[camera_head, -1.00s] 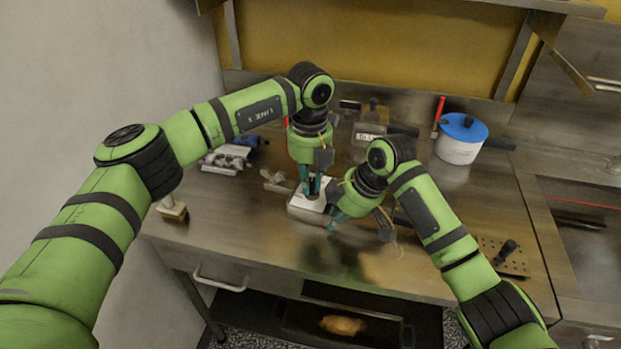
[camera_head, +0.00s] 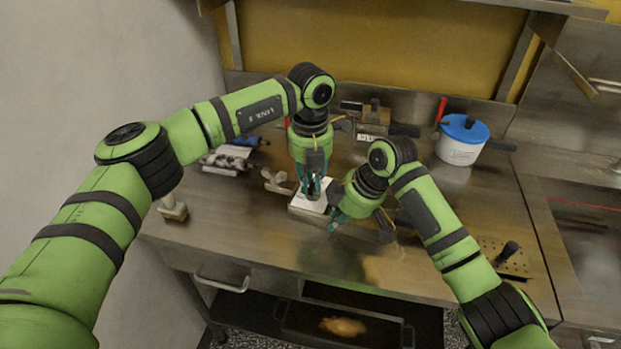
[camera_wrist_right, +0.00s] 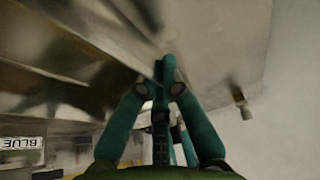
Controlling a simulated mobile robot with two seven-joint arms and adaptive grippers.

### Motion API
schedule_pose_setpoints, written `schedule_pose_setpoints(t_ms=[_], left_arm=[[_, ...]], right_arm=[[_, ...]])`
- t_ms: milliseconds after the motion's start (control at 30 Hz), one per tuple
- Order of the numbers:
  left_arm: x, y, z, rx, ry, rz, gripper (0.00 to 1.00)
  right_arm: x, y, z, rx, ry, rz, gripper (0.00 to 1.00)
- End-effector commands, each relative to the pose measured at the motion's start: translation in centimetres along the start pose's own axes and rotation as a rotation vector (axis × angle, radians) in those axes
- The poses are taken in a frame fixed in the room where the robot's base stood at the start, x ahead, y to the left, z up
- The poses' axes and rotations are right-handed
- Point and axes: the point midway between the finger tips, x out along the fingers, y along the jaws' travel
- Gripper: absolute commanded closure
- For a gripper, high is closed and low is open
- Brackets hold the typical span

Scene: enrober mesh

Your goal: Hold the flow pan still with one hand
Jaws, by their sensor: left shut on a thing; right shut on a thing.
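The flow pan seems to be the small, shallow steel box (camera_head: 298,205) with a pale top near the middle of the bench. My left gripper (camera_head: 313,195) points straight down over it, shut on a small dark part at its top; the fingers hide most of that part. My right gripper (camera_head: 334,226) is low at the pan's front right corner, its fingers shut, seemingly on the pan's edge. The right wrist view shows those fingers (camera_wrist_right: 165,72) drawn together; what lies between them is hardly visible there.
A labelled steel box (camera_head: 372,122) is behind the arms. Metal parts (camera_head: 228,160) and a brush-like tool (camera_head: 172,209) lie left. A perforated plate (camera_head: 508,258) is at right. The bench front is clear.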

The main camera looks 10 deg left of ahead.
Motion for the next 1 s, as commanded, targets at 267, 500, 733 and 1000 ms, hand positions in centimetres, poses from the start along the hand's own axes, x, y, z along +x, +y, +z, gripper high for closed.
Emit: schedule_pose_setpoints(t_ms=[267, 500, 733, 1000], left_arm=[[-0.1, 0.0, 0.0, 0.001, 0.001, 0.001, 0.56], [-0.1, 0.0, 0.0, 0.000, 0.000, 0.000, 0.56], [-3.1, 0.0, 0.1, 0.000, -0.004, 0.000, 0.56], [-8.8, 0.0, 0.1, 0.000, -0.003, 0.001, 0.56]], right_arm=[[0.0, 0.1, 0.1, 0.000, -0.001, 0.001, 1.00], [0.0, 0.0, 0.1, 0.000, -0.001, 0.001, 1.00], [0.0, 0.0, 0.0, 0.000, -0.001, 0.000, 1.00], [0.0, 0.0, 0.0, 0.000, -0.001, 0.000, 1.00]])
